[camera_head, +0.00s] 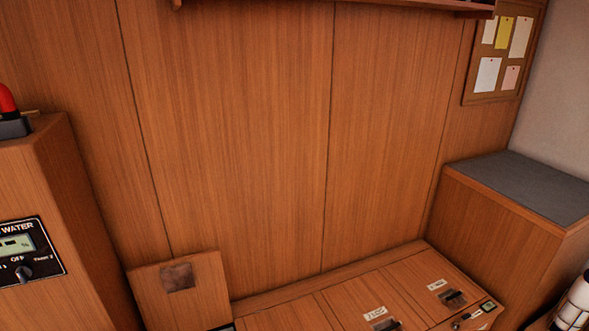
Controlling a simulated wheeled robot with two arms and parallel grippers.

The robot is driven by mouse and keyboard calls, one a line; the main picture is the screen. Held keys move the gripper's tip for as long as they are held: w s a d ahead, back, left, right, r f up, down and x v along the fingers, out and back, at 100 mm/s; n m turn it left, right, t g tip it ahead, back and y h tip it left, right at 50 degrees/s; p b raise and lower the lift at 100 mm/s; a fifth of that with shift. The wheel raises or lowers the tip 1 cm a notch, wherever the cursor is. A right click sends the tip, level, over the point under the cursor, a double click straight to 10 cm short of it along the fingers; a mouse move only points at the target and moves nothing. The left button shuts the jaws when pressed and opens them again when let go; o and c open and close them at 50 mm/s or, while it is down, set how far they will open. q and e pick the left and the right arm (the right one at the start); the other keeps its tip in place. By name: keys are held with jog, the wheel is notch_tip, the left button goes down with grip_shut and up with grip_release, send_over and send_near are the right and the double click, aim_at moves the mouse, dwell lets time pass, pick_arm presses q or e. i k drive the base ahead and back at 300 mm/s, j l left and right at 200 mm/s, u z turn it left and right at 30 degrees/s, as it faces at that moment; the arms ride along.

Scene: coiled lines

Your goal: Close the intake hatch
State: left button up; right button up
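A square wooden panel (200,300) stands raised at the lower left, leaning near the back wall, with a dark brownish patch on its face. It looks like an open hatch lid; its lower part is cut off by the frame's bottom edge. To its right, a flat wooden lid with a small label (375,313) and a dark latch lies level in the bench top. A second flat lid with a label (437,285) and a latch lies farther right. The labels are too small to read, so I cannot tell which is the intake hatch. Neither gripper shows.
A wooden cabinet with a WATER panel (28,250) and a knob stands at the left. A grey-topped wooden block (525,188) stands at the right. A noticeboard (503,50) and a shelf edge (420,5) are on the wall above.

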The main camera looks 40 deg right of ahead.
aim_at(189, 293)
jog(key=z, duration=1.5)
jog(key=k+j+z, duration=0.25)
jog(key=k+j, duration=0.3)
jog(key=k+j+z, duration=0.25)
jog(key=k+j, duration=0.15)
jog(key=k, duration=0.3)
jog(key=i+l+u, duration=0.3)
jog(key=i+u, duration=0.15)
jog(key=i, duration=0.2)
jog(key=i+l+u, duration=0.5)
jog(key=i+j, duration=0.25)
jog(key=i, duration=0.2)
